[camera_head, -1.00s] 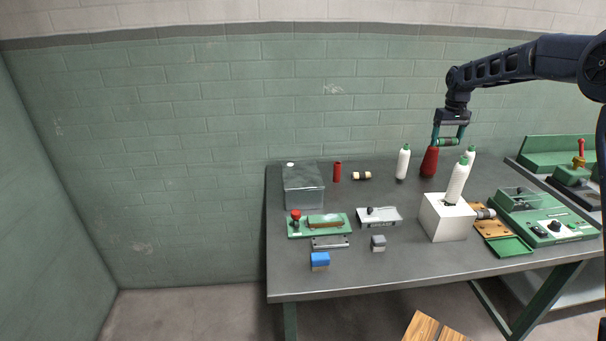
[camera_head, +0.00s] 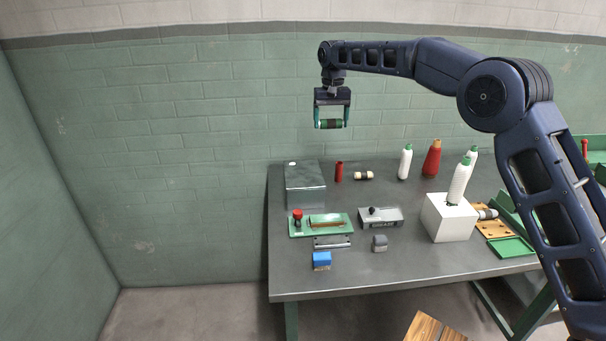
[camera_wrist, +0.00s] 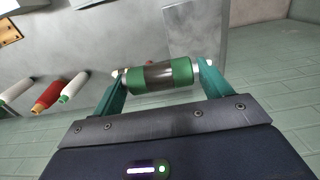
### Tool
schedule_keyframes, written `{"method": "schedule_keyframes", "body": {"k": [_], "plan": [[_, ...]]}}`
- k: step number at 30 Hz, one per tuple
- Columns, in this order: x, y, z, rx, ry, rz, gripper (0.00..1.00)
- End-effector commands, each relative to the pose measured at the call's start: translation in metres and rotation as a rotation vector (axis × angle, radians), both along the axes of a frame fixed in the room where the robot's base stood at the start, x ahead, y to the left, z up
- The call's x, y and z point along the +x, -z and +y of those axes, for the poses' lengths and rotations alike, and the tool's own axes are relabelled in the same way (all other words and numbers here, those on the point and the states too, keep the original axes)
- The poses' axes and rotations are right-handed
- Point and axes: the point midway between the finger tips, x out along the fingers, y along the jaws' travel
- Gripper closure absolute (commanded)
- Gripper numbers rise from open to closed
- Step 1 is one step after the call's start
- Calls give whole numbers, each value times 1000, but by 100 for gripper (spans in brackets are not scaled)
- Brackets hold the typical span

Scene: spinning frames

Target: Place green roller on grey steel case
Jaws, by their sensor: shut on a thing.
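The green roller (camera_head: 331,123) has green ends and a dark middle band. My gripper (camera_head: 331,122) is shut on it, one finger at each end, holding it level in the air above the back of the table. In the wrist view, the roller (camera_wrist: 160,75) lies between the teal fingertips. The grey steel case (camera_head: 305,188) is a box at the table's back left corner, below and left of my gripper in the head view. Its upper face looks free except for a small pale spot near the back.
A red spool (camera_head: 339,171) and a cream-and-black roller (camera_head: 363,175) stand right of the case. A green tray with a red knob (camera_head: 319,225) sits in front. White bottles (camera_head: 405,162), a red bottle (camera_head: 432,158) and a white box (camera_head: 449,219) are farther right.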

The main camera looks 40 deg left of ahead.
Motion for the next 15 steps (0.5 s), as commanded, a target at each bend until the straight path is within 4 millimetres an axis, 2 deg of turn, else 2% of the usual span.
{"method": "schedule_keyframes", "body": {"k": [1,3,6,11,15], "plan": [[-14,-2,9,2,-3,-1,49],[-28,-5,18,1,-1,0,49],[-43,-6,27,0,0,0,49],[-51,0,31,-1,3,1,49],[-51,26,31,-2,3,1,49]]}}
